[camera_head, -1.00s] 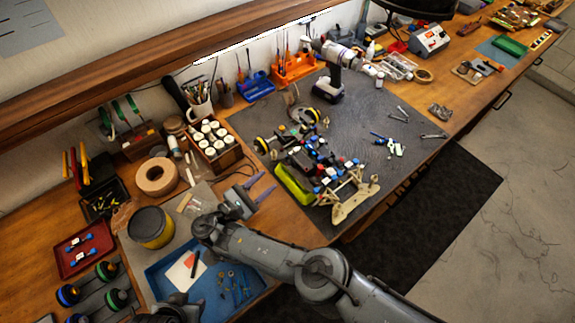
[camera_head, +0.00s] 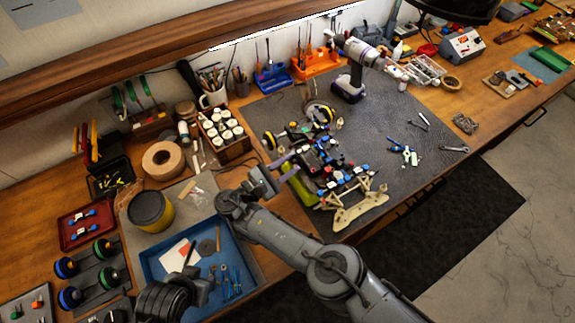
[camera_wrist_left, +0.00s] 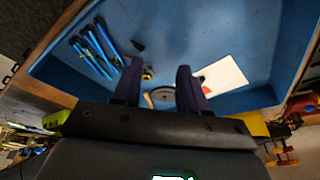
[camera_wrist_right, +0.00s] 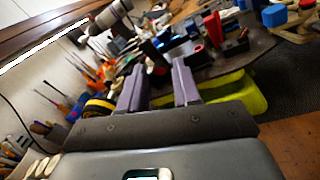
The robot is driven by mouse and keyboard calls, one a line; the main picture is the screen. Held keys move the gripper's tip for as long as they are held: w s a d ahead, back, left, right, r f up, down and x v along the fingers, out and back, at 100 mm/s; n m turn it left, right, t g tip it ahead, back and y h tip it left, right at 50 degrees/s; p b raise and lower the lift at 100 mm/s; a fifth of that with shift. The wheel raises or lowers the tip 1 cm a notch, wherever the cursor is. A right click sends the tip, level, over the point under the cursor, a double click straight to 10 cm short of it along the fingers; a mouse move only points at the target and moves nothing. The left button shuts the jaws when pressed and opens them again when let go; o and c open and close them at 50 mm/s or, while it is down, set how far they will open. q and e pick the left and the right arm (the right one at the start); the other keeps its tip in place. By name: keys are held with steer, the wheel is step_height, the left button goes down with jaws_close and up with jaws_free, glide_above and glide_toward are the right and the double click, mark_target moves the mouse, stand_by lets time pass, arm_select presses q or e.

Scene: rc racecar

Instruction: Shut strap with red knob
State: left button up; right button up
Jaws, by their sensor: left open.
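The RC racecar (camera_head: 322,158) sits on the grey mat, with a lime-green side part facing my arms. A small upright red part (camera_wrist_right: 197,48), possibly the red knob, shows on the car in the right wrist view. The strap itself cannot be made out. My right gripper (camera_head: 286,168) is open and empty beside the car's near-left side. Its two purple fingers (camera_wrist_right: 160,85) point at the car in the right wrist view. My left gripper (camera_wrist_left: 156,85) is open and empty above the blue tray, far from the car.
The blue tray (camera_head: 150,258) holds tools, small parts and a white-red card. A crate of white-capped bottles (camera_head: 232,150) stands left of the car, and a power drill (camera_head: 350,82) stands behind it. The mat (camera_head: 420,105) has free room to the car's right.

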jaws_close()
arm_select(q)
steer(key=shift+r, duration=0.1)
